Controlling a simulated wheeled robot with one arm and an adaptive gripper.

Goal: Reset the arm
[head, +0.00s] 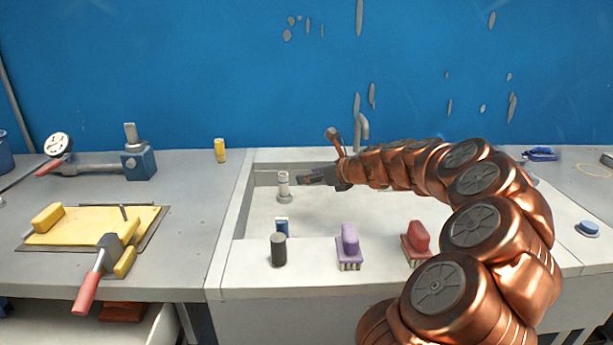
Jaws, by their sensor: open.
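My copper-coloured arm (480,200) enters from the lower right and bends over the sink toward the left. My gripper (309,178) is at its end, above the back left part of the basin, pointing left. It is open and small in the view, and I see nothing held in it. A pale cylinder-shaped fitting (284,184) stands in the basin just left of the gripper's tips. A gap seems to lie between them, though I cannot tell the depth.
On the sink's front ledge (320,270) stand a dark cylinder (278,250), a purple brush (349,245) and a red brush (416,243). A tap (361,128) rises behind my arm. A yellow board (75,226) with a red-handled tool (90,285) lies on the left counter.

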